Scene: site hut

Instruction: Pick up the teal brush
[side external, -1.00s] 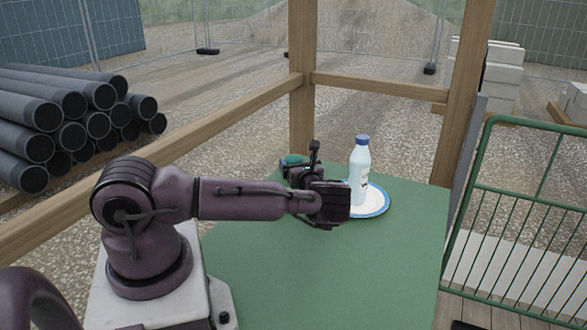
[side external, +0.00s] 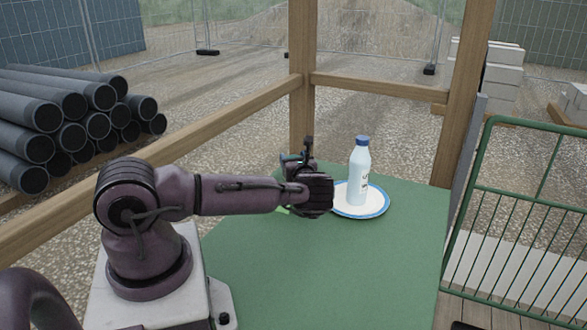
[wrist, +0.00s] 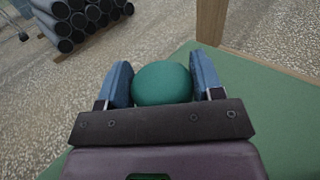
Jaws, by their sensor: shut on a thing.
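The teal brush (wrist: 162,83) shows in the wrist view as a smooth, rounded teal shape between the two blue fingers. My gripper (wrist: 160,76) is shut on it, with one finger at each side. The rest of the brush is hidden. In the side external view my gripper (side external: 295,160) is over the far left part of the green table (side external: 330,270), left of the plate. There the brush is almost wholly hidden behind the gripper, and I cannot tell its height above the table.
A white bottle with a blue cap (side external: 359,172) stands on a blue-rimmed white plate (side external: 376,208), close to the right of my gripper. A wooden post (side external: 302,100) and rails stand behind the table. The near part of the table is clear.

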